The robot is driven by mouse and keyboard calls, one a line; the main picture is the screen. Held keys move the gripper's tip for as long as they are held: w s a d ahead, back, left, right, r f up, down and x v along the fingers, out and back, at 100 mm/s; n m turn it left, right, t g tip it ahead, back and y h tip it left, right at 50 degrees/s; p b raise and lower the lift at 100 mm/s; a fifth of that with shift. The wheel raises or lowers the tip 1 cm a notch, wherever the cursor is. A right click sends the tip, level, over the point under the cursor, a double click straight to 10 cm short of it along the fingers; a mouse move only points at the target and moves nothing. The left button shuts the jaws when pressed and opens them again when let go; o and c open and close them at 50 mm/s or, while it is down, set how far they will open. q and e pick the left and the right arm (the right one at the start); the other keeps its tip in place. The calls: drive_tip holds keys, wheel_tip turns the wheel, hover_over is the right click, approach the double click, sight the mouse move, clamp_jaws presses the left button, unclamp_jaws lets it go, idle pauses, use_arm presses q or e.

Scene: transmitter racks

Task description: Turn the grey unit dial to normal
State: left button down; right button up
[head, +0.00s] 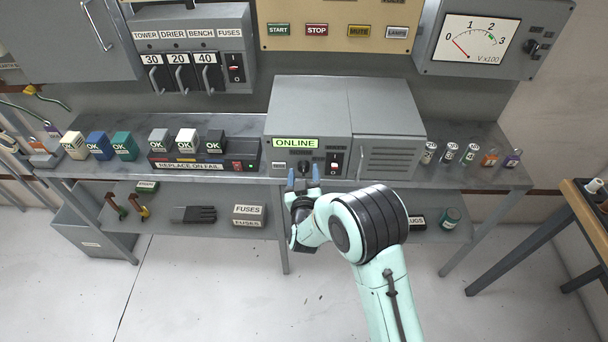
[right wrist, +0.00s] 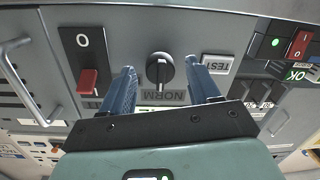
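The grey unit (head: 308,100) stands on the bench with a lit green ONLINE display (head: 296,143). Its black dial (head: 304,166) is on the front face, and it shows large in the right wrist view (right wrist: 159,70). There the dial's white line appears to point at the NORM label (right wrist: 163,96), which is seen upside down. My right gripper (head: 303,176) is open in front of the dial. In the right wrist view its blue fingers (right wrist: 162,88) are apart, one on each side of the dial; contact cannot be told. My left gripper is not in view.
Beside the dial are a red switch (right wrist: 88,82) and a TEST label (right wrist: 217,64). A replace-on-fail tray (head: 190,166) stands left on the bench, and several small canisters (head: 471,153) stand right. A lower shelf (head: 190,228) holds a fuse box (head: 249,215).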

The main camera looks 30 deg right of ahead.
use_arm(q)
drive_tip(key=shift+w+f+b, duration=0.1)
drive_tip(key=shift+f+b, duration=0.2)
drive_tip(key=shift+b, duration=0.05)
use_arm(e)
drive_tip(key=v, duration=1.3)
drive_tip(key=shift+s, duration=0.2)
drive_tip(key=shift+a, duration=0.1)
drive_tip(key=s+a+f+g+y+p, duration=0.1)
drive_tip(key=s+f+g+y+p, duration=0.15)
drive_tip(key=f, duration=0.65)
drive_tip(key=s+a+f+g+y+p, duration=0.2)
drive_tip(key=s+f+g+y, duration=0.15)
drive_tip(key=f, duration=0.55)
use_arm(q)
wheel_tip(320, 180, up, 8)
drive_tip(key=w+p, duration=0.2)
drive_tip(key=p, duration=0.1)
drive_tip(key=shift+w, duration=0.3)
use_arm(e)
drive_tip(key=s+a+f+g+y, duration=0.3)
drive_tip(key=s+a+f+g, duration=0.1)
drive_tip(key=s, duration=0.5)
drive_tip(key=s+a+f+m+g+y, duration=0.1)
drive_tip(key=s+a+f+g+y, duration=0.2)
drive_tip(key=s+g, duration=0.3)
drive_tip(key=s+f, duration=0.1)
drive_tip(key=s, duration=0.3)
drive_tip(key=shift+a+f, duration=0.3)
drive_tip(key=shift+a, duration=0.1)
